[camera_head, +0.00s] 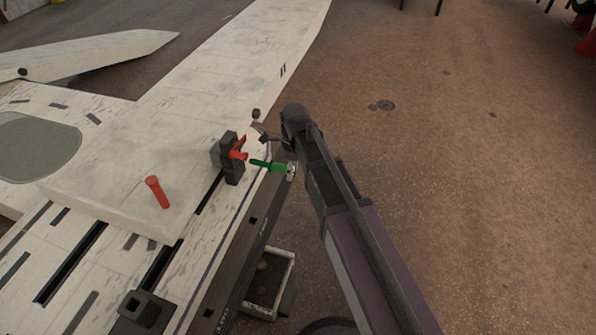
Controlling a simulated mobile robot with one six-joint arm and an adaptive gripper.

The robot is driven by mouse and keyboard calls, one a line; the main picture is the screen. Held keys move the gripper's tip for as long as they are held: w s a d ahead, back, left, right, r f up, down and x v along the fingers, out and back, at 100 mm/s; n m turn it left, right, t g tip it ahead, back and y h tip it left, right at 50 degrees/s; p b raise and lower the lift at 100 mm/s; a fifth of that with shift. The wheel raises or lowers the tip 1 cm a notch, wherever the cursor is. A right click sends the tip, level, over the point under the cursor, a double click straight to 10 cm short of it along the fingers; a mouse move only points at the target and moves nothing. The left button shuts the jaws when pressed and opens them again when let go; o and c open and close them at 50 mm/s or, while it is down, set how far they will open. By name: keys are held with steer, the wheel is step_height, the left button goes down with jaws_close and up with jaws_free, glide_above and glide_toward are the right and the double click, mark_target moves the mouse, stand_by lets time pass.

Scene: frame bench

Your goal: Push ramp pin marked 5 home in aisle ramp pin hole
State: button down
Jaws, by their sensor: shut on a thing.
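A green pin (268,166) lies roughly level, its left end pointing at a dark upright block (231,158) on the bench edge. My gripper (288,160) is at the pin's right end and is shut on it, though the arm partly hides the jaws. A red piece (238,150) sticks out of the dark block just above and left of the green pin's tip. No number can be read on either pin. The hole itself cannot be made out from this angle.
The pale bench (90,233) has dark slots and a dark square socket (143,308) at its front. A small open tray (283,278) with brown items hangs beside its right edge. A small dark knob (256,113) lies near the gripper. Brown floor is open at right.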

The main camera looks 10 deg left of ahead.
mark_target(267, 163)
steer(key=shift+w+a, duration=0.1)
steer(key=shift+a, duration=1.3)
steer(key=shift+w+a, duration=0.15)
steer(key=shift+a, duration=2.6)
stand_by(1.4)
steer(key=shift+d, duration=0.2)
steer(key=shift+d, duration=2.2)
